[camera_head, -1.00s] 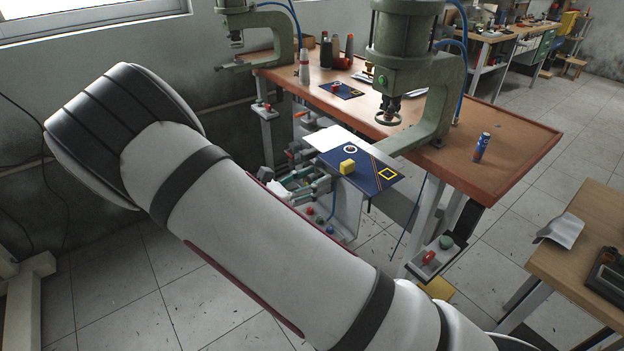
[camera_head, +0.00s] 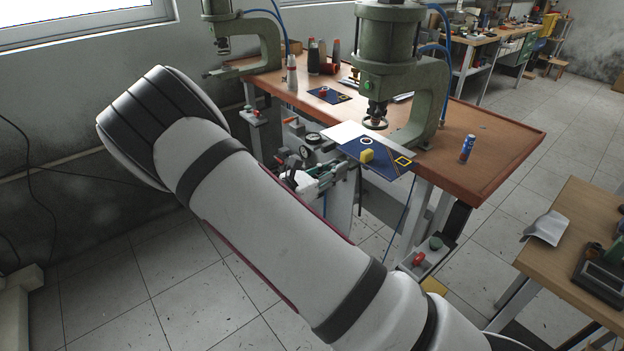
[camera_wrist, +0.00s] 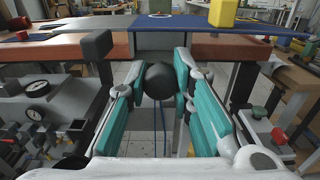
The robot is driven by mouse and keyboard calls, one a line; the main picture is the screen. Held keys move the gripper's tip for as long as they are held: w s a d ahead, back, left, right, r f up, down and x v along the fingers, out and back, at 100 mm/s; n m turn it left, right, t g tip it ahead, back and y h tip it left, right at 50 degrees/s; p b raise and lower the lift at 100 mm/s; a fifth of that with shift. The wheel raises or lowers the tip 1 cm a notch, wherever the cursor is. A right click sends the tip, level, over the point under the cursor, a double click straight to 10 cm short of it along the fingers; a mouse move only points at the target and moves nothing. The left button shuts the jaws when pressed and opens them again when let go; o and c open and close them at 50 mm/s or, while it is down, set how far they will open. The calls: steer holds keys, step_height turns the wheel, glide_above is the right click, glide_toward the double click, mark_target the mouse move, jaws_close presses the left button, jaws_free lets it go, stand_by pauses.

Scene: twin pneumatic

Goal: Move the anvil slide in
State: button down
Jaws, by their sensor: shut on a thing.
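The anvil slide is a dark blue plate (camera_head: 385,168) under the near press, with a white ring mark, a yellow square outline and a yellow block (camera_head: 367,156) on it. Its front part juts out past the table's front edge. In the wrist view the plate (camera_wrist: 180,22) spans the top, with the yellow block (camera_wrist: 223,12) on it. My gripper (camera_wrist: 163,84) is shut on a round black knob (camera_wrist: 160,78) below the plate's front edge. In the head view my gripper (camera_head: 312,180) is partly hidden by my arm, and the knob cannot be made out.
The green near press (camera_head: 388,45) stands over the slide, its round ram end above the plate. A second press (camera_head: 262,40) stands at the back left. Gauges (camera_wrist: 37,100) and fittings lie left of my gripper. A blue can (camera_head: 467,149) stands on the table's right part.

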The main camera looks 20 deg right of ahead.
steer(key=shift+x, duration=1.5)
steer(key=c, duration=1.4)
jaws_free()
steer(key=shift+o, duration=0.2)
steer(key=v, duration=1.2)
